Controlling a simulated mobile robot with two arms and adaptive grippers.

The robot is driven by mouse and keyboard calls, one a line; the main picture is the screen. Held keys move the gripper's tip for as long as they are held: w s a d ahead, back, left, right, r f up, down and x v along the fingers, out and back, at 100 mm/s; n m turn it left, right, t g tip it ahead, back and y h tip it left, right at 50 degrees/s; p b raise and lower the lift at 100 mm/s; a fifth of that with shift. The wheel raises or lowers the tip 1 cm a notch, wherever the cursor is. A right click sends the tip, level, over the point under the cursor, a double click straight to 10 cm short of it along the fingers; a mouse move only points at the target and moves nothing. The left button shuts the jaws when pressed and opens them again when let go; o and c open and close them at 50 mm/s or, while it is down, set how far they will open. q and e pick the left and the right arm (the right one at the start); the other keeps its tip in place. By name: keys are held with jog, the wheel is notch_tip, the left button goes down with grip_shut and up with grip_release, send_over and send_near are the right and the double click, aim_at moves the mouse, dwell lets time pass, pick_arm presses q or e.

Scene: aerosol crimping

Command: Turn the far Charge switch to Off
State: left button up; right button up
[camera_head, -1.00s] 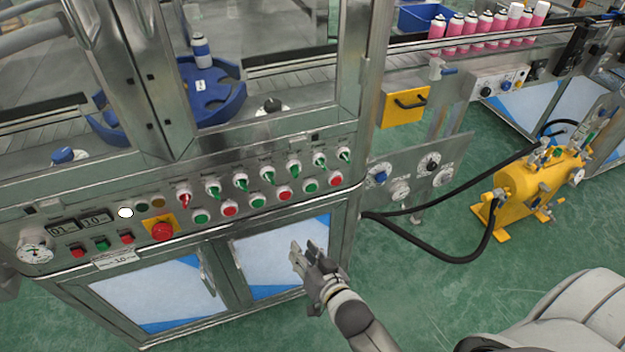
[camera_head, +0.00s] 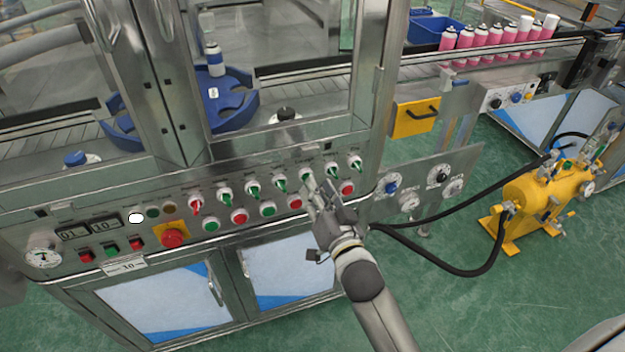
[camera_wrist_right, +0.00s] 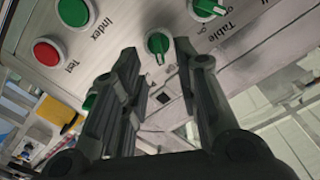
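The control panel (camera_head: 185,237) has a row of turn switches: a red one (camera_head: 196,206) at the left and several green ones (camera_head: 253,190) to its right. Their labels are too small to read in the head view, so I cannot tell which is the far Charge switch. My right gripper (camera_head: 322,190) is at the right part of this row, close to two green switches (camera_head: 306,173) (camera_head: 332,168). In the right wrist view the gripper (camera_wrist_right: 157,52) is open, with a green switch (camera_wrist_right: 158,44) showing between its fingertips. Contact cannot be told. My left gripper is out of view.
Green and red push buttons (camera_head: 239,215) sit below the switches, and a red emergency stop (camera_head: 172,238) is at the left. A side plate with dials (camera_head: 410,201), a black hose (camera_head: 440,259) and a yellow tank (camera_head: 530,196) stand to the right.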

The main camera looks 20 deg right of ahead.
jog(key=shift+w, duration=1.95)
grip_shut()
